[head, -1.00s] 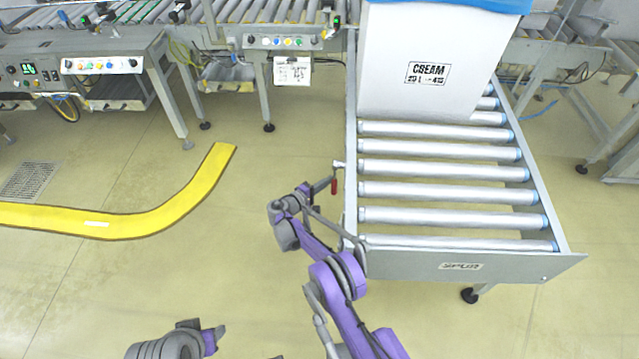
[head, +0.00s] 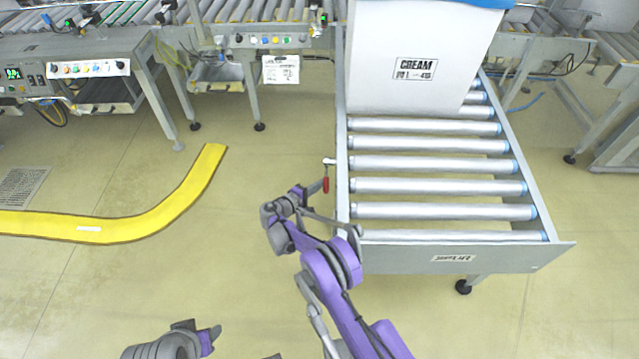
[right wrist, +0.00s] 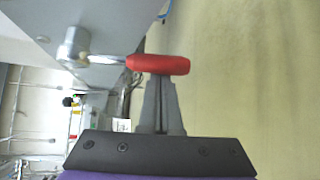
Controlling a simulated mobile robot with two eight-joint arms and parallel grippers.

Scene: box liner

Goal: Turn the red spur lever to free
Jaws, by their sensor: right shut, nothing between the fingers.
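The red spur lever (head: 326,185) sits on the left side of the spur conveyor, near its front end. Its red handle hangs down from a small metal pivot in the head view. In the right wrist view the red handle (right wrist: 160,64) lies across the picture just beyond my fingertips, with its metal arm running left to the pivot. My right gripper (head: 306,190) is to the left of the handle, shut and empty. Its closed fingers also show in the right wrist view (right wrist: 160,85); whether they touch the handle is unclear.
The spur roller conveyor (head: 455,257) carries a large white box (head: 420,50) marked CREAM at its far end. A yellow floor strip (head: 150,225) curves at the left. Control stations (head: 95,68) stand at the back. Floor left of the spur is clear.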

